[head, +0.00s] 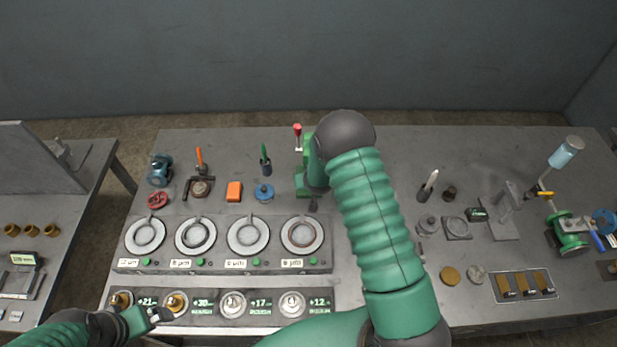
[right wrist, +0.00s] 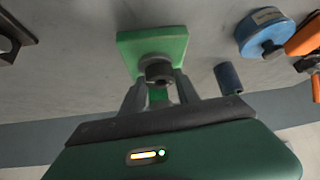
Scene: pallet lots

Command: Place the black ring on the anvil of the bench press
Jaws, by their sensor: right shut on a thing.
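The green bench press (head: 303,183) stands at the back middle of the table, with a red-knobbed lever (head: 297,131); my right arm hides part of it. In the right wrist view its green base (right wrist: 172,42) shows, with the grey round anvil (right wrist: 148,60) on it. My right gripper (right wrist: 160,86) is shut on the small black ring (right wrist: 159,72), which appears over or against the anvil; I cannot tell whether they touch. My left gripper (head: 148,317) is low at the left, by a brass piece in the front row; its jaw opening is unclear.
A panel of round plates (head: 225,262) and a labelled front row (head: 215,321) fill the table's left front. A blue spool (head: 264,193) and orange block (head: 234,191) sit left of the press. A green valve assembly (head: 573,242) stands far right.

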